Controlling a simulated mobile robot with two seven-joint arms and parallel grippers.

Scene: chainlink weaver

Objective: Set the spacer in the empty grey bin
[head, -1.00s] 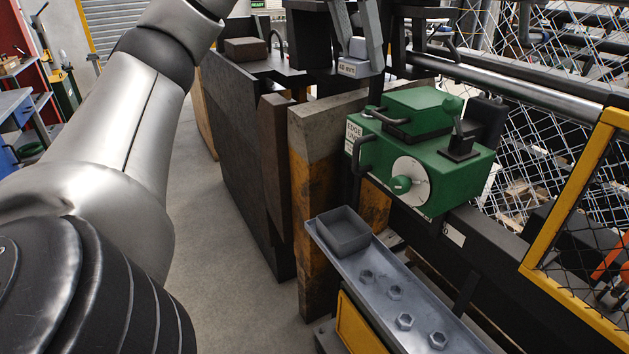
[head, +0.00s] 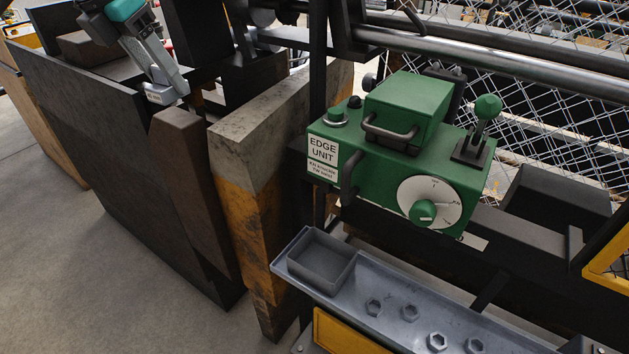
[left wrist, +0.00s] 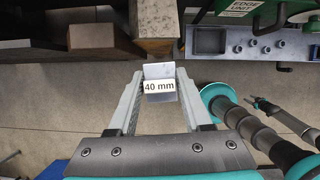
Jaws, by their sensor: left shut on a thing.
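The spacer (head: 166,94) is a small grey block with a white label. It shows at the upper left of the head view. My left gripper (head: 160,84) is shut on it and holds it raised. In the left wrist view the spacer (left wrist: 158,72) sits between the two fingertips, and its label reads 40 mm. The empty grey bin (head: 308,275) is a small open square box at the left end of a metal tray. The bin also shows at the top right of the left wrist view (left wrist: 208,42). The gripper and spacer are left of the bin and apart from it.
The metal tray (head: 400,338) holds several hex nuts beside the bin. A green edge unit (head: 385,180) with handles and a lever stands behind the tray. Thick upright dark and yellow-painted slabs (head: 242,195) stand between the spacer and the bin. Bare floor lies at the lower left.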

